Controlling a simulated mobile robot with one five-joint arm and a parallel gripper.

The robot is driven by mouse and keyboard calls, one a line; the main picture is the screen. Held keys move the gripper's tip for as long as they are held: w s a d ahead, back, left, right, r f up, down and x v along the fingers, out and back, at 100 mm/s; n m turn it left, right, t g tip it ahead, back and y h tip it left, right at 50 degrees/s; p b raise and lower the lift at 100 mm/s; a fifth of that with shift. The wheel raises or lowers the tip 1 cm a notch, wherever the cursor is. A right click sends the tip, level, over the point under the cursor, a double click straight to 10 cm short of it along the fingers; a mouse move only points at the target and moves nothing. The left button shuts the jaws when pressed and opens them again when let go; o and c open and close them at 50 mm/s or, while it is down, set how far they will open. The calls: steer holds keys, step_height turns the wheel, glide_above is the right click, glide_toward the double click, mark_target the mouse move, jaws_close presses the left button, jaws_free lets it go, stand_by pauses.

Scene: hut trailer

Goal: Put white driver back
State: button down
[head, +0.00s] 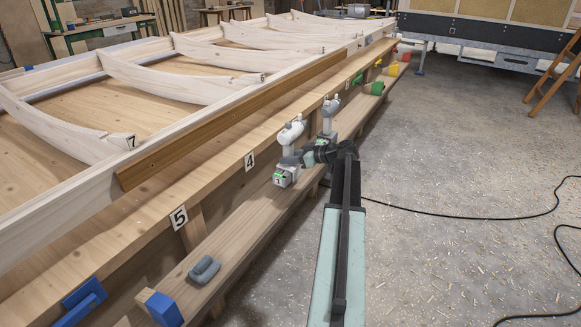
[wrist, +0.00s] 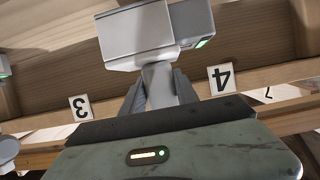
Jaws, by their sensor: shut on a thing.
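The white driver (head: 290,134) is upright at the shelf below number label 4, with its battery block at the bottom. My gripper (head: 292,158) reaches it from the right and is shut on its handle. In the wrist view, which is upside down, the fingers of my gripper (wrist: 158,92) lie on both sides of the handle. The white driver's battery block (wrist: 140,38) shows above them, beside a grey part with a green light. I cannot tell whether the block touches the shelf.
A grey driver (head: 329,116) stands just beyond. The long shelf (head: 238,234) carries a grey object (head: 204,270) and a blue clamp (head: 163,308) nearer, and a green item (head: 377,88) farther off. A timber frame (head: 60,220) borders it. Black cable (head: 450,216) lies on open floor.

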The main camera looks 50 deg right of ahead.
mark_target(290, 166)
steer(key=shift+f+b, duration=1.9)
steer(key=shift+b, duration=0.05)
steer(key=shift+r, duration=0.2)
steer(key=shift+f, duration=0.2)
steer(key=c, duration=0.9)
jaws_free()
steer(key=shift+r, duration=0.15)
steer(key=shift+s+r+p, duration=0.25)
steer(key=shift+s+p, duration=0.05)
steer(key=shift+p, duration=0.15)
steer(key=p+v, duration=0.4)
steer(key=v, duration=0.7)
steer(key=shift+s+d, duration=0.1)
steer(key=shift+s, duration=0.15)
